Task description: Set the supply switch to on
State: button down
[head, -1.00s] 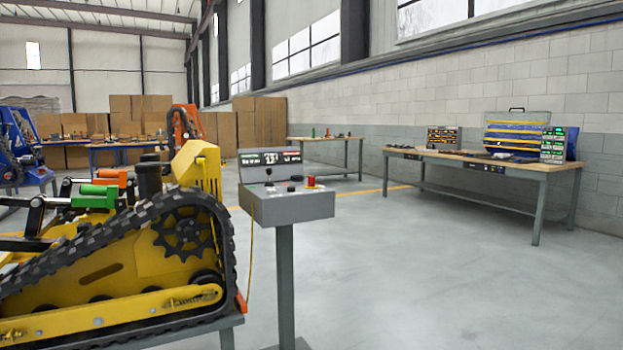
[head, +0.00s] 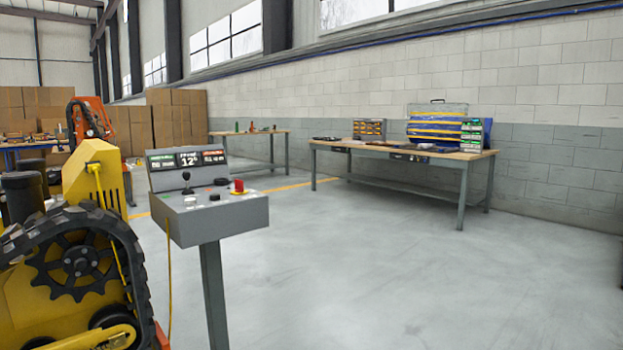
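A grey control console (head: 210,218) stands on a post left of centre in the head view. Its sloped top carries a black joystick (head: 186,182), a black knob (head: 221,182), a red button (head: 239,187) and small parts near the front edge. A display panel (head: 186,160) with lit readouts stands at its back edge. I cannot tell which control is the supply switch, nor its setting. My gripper is not in view.
A yellow tracked carrier (head: 88,187) stands close at the left, beside the console. A workbench (head: 400,150) with boxes and cases is along the right wall, and a smaller bench (head: 250,134) is further back. Cardboard boxes (head: 178,125) are stacked behind. The floor (head: 400,270) at right is clear.

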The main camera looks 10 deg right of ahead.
aim_at(239, 184)
jog(key=z, duration=0.45)
jog(key=i, duration=1.7)
jog(key=u, duration=0.6)
